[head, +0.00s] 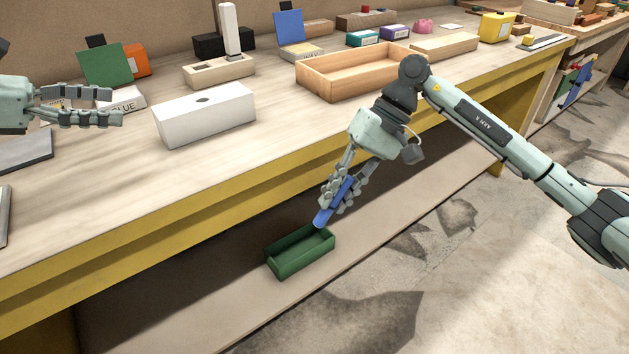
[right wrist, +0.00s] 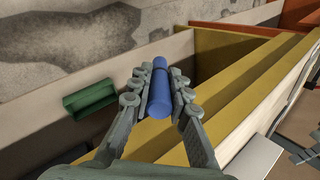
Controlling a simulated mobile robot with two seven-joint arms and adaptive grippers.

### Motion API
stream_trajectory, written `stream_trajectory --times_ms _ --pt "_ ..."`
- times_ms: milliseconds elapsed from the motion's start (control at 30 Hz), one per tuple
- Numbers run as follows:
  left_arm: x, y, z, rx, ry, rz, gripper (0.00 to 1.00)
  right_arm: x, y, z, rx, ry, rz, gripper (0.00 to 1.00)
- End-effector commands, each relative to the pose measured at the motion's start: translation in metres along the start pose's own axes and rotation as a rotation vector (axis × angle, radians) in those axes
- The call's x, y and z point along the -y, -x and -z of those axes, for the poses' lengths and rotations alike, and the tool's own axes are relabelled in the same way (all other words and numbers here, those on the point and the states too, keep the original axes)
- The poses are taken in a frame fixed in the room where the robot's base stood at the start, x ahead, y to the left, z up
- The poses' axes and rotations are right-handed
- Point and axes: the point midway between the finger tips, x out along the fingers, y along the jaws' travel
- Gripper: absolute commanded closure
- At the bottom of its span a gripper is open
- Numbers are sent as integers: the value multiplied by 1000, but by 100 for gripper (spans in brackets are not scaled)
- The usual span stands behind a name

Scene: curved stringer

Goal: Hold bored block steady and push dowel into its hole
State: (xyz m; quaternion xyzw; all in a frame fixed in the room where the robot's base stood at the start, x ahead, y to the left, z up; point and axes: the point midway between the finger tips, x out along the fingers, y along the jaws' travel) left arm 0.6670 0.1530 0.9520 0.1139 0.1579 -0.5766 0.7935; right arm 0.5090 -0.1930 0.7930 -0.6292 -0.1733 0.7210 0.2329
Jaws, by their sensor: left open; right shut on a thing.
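The bored block is a white block (head: 204,115) on the bench top, with a dark round hole in its upper face. The dowel is a blue rod (head: 325,217), held tilted in my right gripper (head: 341,190), in front of the bench's front edge and above the lower shelf. The dowel also shows between the fingers in the right wrist view (right wrist: 159,88). My left gripper (head: 118,107) is open and empty, to the left of the white block and apart from it.
A green open tray (head: 300,252) sits on the lower shelf below the dowel. An open wooden box (head: 350,75), a slotted wood block with a white post (head: 219,70) and small boxes stand behind the white block. The yellow bench edge (head: 190,215) lies between block and dowel.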

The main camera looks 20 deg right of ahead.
Motion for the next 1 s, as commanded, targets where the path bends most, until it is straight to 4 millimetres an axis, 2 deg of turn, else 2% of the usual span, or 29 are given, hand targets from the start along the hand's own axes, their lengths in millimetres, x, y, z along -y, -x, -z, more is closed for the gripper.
stream_trajectory --times_ms 200,333,500,733,1000 --pt "0 0 0 0 0 0 17 -10 74 36 -105 -150 29 100" --pt "0 0 0 0 0 0 17 -15 112 49 -153 -224 42 100" --pt "0 0 0 0 0 0 17 -20 148 58 -195 -291 53 100" --pt "0 0 0 0 0 0 17 -24 183 64 -235 -353 64 100" --pt "0 0 0 0 0 0 17 14 168 86 -282 -422 78 100"
